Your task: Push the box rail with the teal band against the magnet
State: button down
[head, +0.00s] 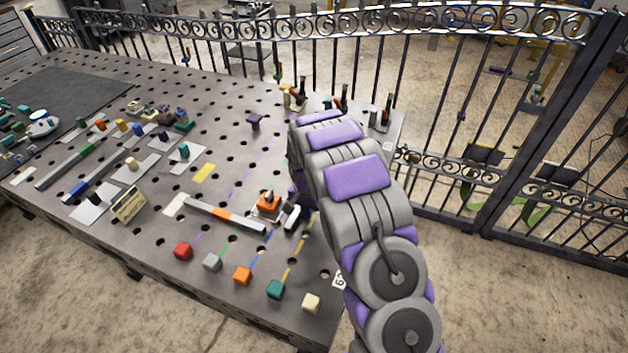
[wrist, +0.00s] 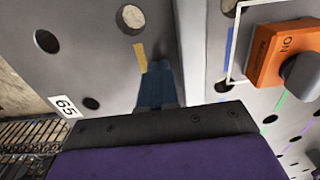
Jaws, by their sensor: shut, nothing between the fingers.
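The magnet (head: 268,206) is an orange block with a dark knob on the table. It also shows at the right of the wrist view (wrist: 285,58), marked ON. A light grey rail (wrist: 204,50) runs up the wrist view to the left of the magnet, apart from it. No teal band is clear on this rail, and my arm hides most of that area in the head view. My gripper (wrist: 156,68) is shut and empty, pointing down beside the rail's left side. I cannot tell whether it touches the rail.
A rail with an orange band (head: 224,214) lies left of the magnet. Coloured cubes, including a teal cube (head: 275,289), line the table's front edge. Rails with green and blue bands lie at left, near a small sign (head: 129,204). Toggle clamps (head: 300,97) stand at the back.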

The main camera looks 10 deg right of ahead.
aim_at(296, 210)
jog(key=shift+w+a+p, duration=0.15)
jog(key=shift+w+a, duration=0.45)
jog(key=shift+a, duration=0.25)
jog(key=shift+w+a+p, duration=0.1)
jog(key=shift+w+a, duration=0.55)
jog(key=shift+a, duration=0.2)
jog(key=shift+w+a+p, duration=0.15)
jog(key=shift+w+a, duration=0.45)
jog(key=shift+a, duration=0.25)
jog(key=shift+d, duration=0.1)
jog(key=shift+s+d, duration=0.75)
jog(key=shift+d, duration=0.15)
jog(key=shift+r, duration=0.1)
jog(key=shift+r+p, duration=1.2)
jog(key=shift+r, duration=2.75)
